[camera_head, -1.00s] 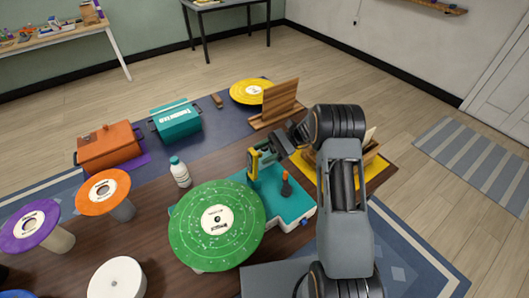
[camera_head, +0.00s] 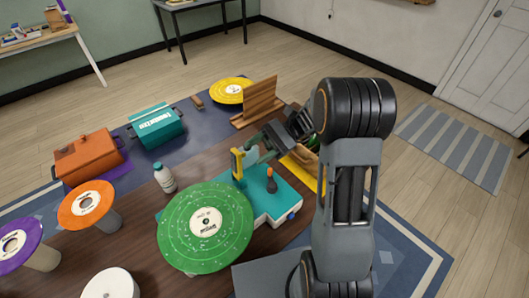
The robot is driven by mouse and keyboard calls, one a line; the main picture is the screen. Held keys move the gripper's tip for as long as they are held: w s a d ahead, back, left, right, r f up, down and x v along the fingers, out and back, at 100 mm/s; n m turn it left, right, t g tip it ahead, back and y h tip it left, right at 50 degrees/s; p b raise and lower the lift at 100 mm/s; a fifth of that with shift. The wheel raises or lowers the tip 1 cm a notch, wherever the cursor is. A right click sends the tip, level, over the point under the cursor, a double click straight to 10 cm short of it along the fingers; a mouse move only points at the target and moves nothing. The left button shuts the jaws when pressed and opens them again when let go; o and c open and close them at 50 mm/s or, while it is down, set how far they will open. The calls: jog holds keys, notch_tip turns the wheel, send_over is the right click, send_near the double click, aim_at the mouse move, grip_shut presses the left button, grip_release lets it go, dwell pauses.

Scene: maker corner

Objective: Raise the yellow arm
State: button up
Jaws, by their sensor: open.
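The yellow arm (camera_head: 237,164) shows as a short upright yellow piece on the teal player base (camera_head: 285,199), just behind the green disc (camera_head: 205,225). My gripper (camera_head: 249,156) reaches in from the right, with its fingers pointing left at the yellow piece. It is open, and its tips are close to the yellow piece; I cannot tell whether they touch it. Nothing shows held between the fingers. A dark knob with an orange top (camera_head: 271,181) stands on the base to the right of the yellow arm. My arm hides part of the area to the right.
A white bottle (camera_head: 165,179) stands left of the player. Orange (camera_head: 86,205) and purple (camera_head: 16,243) discs sit on stands at the left. A wooden rack (camera_head: 256,101) and yellow disc (camera_head: 232,90) lie behind. Orange (camera_head: 88,157) and teal (camera_head: 157,128) cases stand at back left.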

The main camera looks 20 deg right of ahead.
jog(key=shift+s+d+r+p, duration=0.15)
jog(key=shift+s+r, duration=0.15)
jog(key=shift+s, duration=0.35)
jog(key=shift+s+d+r+p, duration=0.15)
jog(key=shift+s+r, duration=0.15)
jog(key=shift+s, duration=0.35)
jog(key=shift+s+d+r+p, duration=0.15)
jog(key=shift+s+r, duration=0.15)
jog(key=shift+s, duration=0.35)
jog(key=shift+a, duration=0.1)
